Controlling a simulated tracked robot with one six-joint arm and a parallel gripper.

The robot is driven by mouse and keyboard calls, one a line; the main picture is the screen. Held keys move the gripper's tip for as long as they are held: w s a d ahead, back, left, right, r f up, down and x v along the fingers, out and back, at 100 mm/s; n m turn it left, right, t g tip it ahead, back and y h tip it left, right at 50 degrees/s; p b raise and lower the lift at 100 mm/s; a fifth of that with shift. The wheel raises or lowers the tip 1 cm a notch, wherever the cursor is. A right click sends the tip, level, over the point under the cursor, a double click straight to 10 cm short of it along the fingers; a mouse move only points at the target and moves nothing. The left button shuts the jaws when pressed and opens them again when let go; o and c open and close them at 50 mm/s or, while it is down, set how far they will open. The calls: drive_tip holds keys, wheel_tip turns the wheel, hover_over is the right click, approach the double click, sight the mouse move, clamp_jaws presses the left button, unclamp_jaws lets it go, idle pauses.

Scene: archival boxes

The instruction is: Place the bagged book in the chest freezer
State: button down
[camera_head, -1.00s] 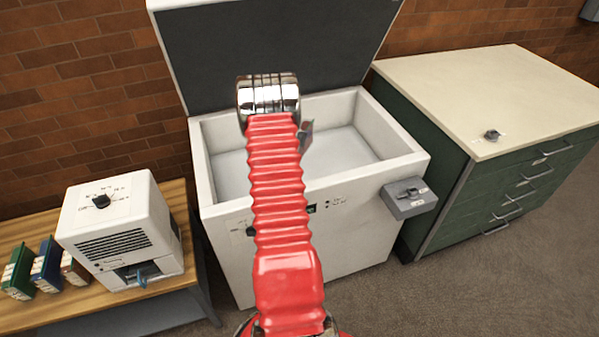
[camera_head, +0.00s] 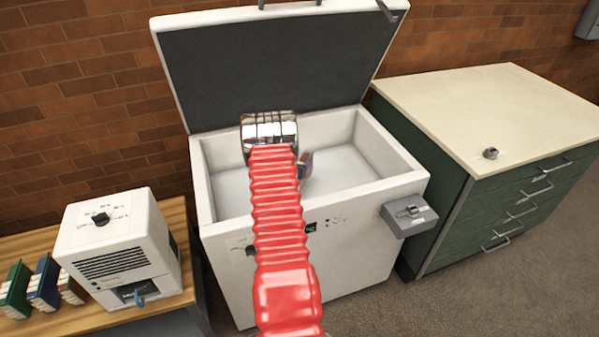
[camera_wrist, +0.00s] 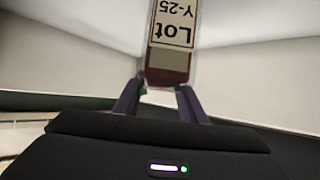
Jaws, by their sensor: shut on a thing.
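The white chest freezer (camera_head: 215,215) stands open, with its dark-lined lid (camera_head: 270,75) raised against the brick wall. My red arm reaches over its front wall, and the arm's end is over the open interior. In the wrist view my gripper (camera_wrist: 163,92) is shut on the bagged book (camera_wrist: 172,55), held between the two dark fingers. The book shows a white label reading "Lot Y-25" and a dark red lower part. Pale freezer walls surround it. In the head view the book and fingers are mostly hidden behind my arm. I cannot tell whether the book touches the freezer floor.
A grey latch box (camera_head: 409,213) sticks out from the freezer's front right. A green drawer cabinet (camera_head: 490,110) with a pale top stands at right. A white device (camera_head: 120,250) and several books (camera_head: 42,285) sit on a wooden table at left. The visible freezer floor looks empty.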

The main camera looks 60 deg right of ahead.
drive_tip(key=shift+f, duration=1.55)
drive_tip(key=c, duration=1.1)
unclamp_jaws()
drive_tip(key=shift+f, duration=0.15)
drive_tip(key=shift+v, duration=3.85)
